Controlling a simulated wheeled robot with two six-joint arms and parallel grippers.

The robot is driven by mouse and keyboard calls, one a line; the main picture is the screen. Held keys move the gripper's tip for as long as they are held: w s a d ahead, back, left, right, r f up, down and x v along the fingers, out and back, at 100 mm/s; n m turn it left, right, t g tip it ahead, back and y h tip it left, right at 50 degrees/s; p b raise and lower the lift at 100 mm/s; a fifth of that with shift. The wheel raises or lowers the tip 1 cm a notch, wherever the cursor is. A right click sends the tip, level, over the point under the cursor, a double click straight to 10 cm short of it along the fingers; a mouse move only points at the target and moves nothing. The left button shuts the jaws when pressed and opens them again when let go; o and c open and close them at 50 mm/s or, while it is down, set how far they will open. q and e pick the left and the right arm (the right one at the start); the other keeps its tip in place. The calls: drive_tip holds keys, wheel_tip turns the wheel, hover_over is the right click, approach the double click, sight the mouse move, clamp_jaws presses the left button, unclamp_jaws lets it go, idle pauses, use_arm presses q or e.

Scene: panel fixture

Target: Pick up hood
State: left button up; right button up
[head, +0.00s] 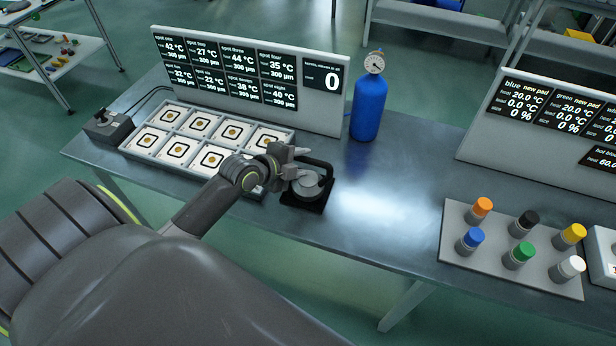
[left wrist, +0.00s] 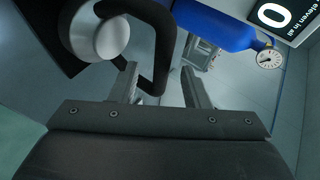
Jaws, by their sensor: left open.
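The hood (head: 307,184) is a round grey piece with a black arched handle, on a square black base on the bench. In the left wrist view its black handle (left wrist: 162,40) curves down beside a pale round part (left wrist: 97,36). My left gripper (head: 290,158) is at the hood's upper left side in the head view. In the left wrist view its two fingers (left wrist: 160,76) stand apart. The handle's lower part shows in the gap between them; I cannot tell whether a finger touches it. My right gripper is not in view.
A white tray of square pads (head: 140,150) lies left of the hood, before a display panel (head: 322,108). A blue cylinder with a gauge (head: 368,108) stands behind. A grey rack of coloured-capped pieces (head: 453,215) is at right. The bench between is clear.

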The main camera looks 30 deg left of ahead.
sight(304, 160)
use_arm(q)
drive_tip(key=shift+w, duration=0.4)
drive_tip(key=p+x, duration=0.1)
drive_tip(key=x, duration=0.2)
drive_tip(key=shift+a, duration=0.1)
drive_tip(key=shift+w+f+p, duration=0.35)
drive_tip(key=shift+w+f, duration=0.05)
drive_tip(key=shift+w, duration=0.05)
clamp_jaws()
idle(0.7)
drive_tip(key=shift+r, duration=0.1)
